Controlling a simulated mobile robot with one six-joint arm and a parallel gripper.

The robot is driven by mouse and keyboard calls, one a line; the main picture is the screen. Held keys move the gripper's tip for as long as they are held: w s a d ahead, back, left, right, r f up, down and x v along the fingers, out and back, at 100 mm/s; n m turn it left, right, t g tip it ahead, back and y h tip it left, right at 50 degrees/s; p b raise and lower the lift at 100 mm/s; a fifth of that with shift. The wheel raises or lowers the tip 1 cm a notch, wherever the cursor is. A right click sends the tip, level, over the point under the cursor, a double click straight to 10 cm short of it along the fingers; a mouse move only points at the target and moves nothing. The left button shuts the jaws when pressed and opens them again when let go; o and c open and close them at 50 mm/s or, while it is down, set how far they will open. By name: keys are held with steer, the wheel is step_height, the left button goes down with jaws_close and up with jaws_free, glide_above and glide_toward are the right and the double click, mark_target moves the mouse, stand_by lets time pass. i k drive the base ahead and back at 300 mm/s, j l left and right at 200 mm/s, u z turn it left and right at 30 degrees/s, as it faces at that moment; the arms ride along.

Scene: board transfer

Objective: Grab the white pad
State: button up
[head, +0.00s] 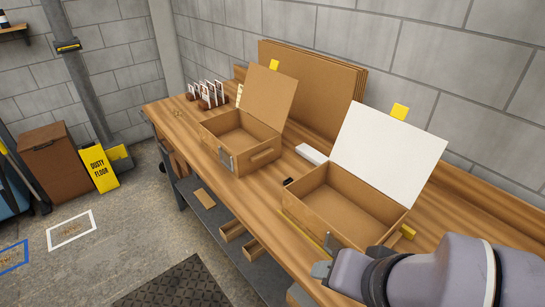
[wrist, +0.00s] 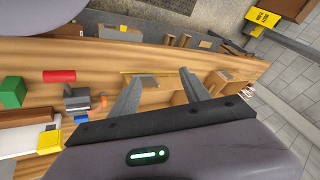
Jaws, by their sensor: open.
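A small white block (head: 311,153), which may be the white pad, lies on the workbench between two open cardboard boxes. A larger white sheet (head: 388,155) stands tilted at the back of the right box (head: 345,203), like a raised lid. My gripper (head: 325,258) is at the bench's front edge, in front of the right box and apart from both white things. In the wrist view my gripper (wrist: 158,82) has its two fingers spread with nothing held between them. A white surface (wrist: 25,142) shows at the lower left there; I cannot tell which white thing it is.
The left box (head: 240,140) has its brown lid raised. Brown boards (head: 315,80) lean on the wall behind. A red cylinder (wrist: 59,76), a green block (wrist: 12,93) and a grey device (wrist: 77,98) sit on the bench. A yellow sign (head: 99,167) stands on the floor.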

mark_target(313, 156)
steer(key=i+j+z, duration=0.25)
steer(key=j, duration=0.15)
steer(key=i+j+z, duration=0.3)
steer(key=j, duration=0.15)
steer(key=i+j+z, duration=0.25)
steer(key=j, duration=0.25)
steer(key=j+z, duration=0.3)
steer(key=j, duration=0.2)
steer(key=i+j+z, duration=0.1)
steer(key=j+z, duration=0.15)
steer(key=j, duration=0.3)
steer(key=j+z, duration=0.3)
steer(key=j, duration=0.25)
